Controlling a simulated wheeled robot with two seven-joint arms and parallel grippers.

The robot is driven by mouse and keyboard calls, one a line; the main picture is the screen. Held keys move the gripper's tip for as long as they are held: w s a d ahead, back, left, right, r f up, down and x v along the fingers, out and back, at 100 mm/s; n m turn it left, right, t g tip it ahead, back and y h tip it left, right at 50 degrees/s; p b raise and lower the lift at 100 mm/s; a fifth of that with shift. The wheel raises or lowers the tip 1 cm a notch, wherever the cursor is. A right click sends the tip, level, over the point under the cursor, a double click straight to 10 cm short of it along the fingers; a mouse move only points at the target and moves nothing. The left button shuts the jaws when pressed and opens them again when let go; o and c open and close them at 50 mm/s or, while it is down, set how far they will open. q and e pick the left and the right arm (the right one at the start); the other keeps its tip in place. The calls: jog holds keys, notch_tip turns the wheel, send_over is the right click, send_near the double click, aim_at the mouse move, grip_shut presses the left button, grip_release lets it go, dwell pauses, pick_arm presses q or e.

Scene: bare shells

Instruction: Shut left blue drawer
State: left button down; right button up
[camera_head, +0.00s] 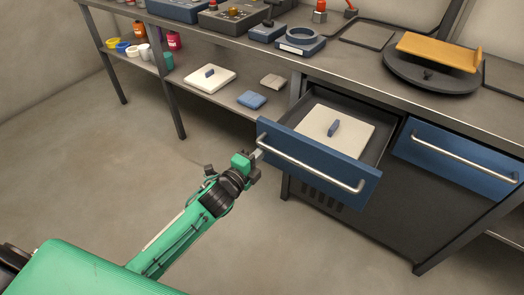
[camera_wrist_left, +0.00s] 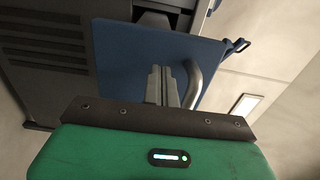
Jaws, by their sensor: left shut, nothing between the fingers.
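The left blue drawer (camera_head: 305,165) is pulled out from under the bench in the head view. My left gripper (camera_head: 257,154) is shut and empty at the left end of the drawer front, close to the handle's left end. In the left wrist view the shut fingers (camera_wrist_left: 162,84) point at the blue drawer front (camera_wrist_left: 150,48), beside the curved handle (camera_wrist_left: 194,85). Whether they touch it I cannot tell. My right gripper is not in view.
The right blue drawer (camera_head: 460,160) is closed. The bench top (camera_head: 340,62) above carries a dark round turntable (camera_head: 430,80) with an orange piece. A lower shelf (camera_head: 195,97) at left holds pots and panels. The floor (camera_head: 100,160) at left is clear.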

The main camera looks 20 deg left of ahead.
pick_arm(q)
jog(key=shift+w+d, duration=0.1)
jog(key=shift+w, duration=0.25)
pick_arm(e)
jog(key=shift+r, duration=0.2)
pick_arm(q)
jog(key=shift+w, duration=0.1)
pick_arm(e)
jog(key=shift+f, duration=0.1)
